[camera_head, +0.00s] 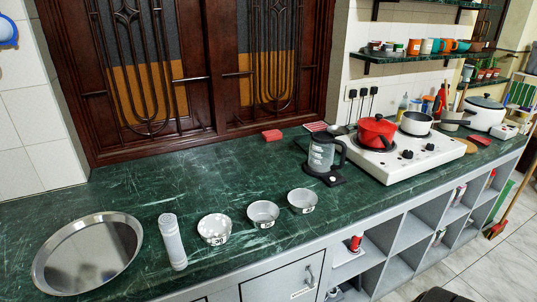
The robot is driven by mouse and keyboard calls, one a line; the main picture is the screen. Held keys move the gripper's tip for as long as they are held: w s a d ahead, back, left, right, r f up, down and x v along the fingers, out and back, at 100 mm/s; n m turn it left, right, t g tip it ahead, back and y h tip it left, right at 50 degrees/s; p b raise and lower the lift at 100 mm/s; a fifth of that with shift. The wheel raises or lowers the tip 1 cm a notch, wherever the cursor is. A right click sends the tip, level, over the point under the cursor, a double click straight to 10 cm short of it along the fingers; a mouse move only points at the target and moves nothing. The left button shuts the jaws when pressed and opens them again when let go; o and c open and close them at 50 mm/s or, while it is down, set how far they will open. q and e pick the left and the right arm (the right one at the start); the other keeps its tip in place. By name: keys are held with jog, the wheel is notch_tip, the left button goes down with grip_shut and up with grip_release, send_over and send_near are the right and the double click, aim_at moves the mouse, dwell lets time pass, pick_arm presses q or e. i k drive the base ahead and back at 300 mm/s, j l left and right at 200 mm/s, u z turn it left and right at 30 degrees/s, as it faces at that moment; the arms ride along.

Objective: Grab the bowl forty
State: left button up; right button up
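Three small round metal bowls stand in a slanting row on the green marble counter: a left bowl (214,228), a middle bowl (263,214) and a right bowl (302,201). Each has a small label on its front. The left label looks like 30; the other two are too small to read for sure, so I cannot tell which bowl is forty. The left bowl looks speckled white inside. The bowls stand apart from each other. Neither of my grippers is in view.
A white cylinder (172,242) and a large round metal tray (88,254) are left of the bowls. A glass jug (324,155) stands behind the right bowl. A white stove (402,157) with a red pot (376,132) is farther right. The counter behind the bowls is clear.

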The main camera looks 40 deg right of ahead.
aim_at(301, 201)
jog(key=z, duration=1.55)
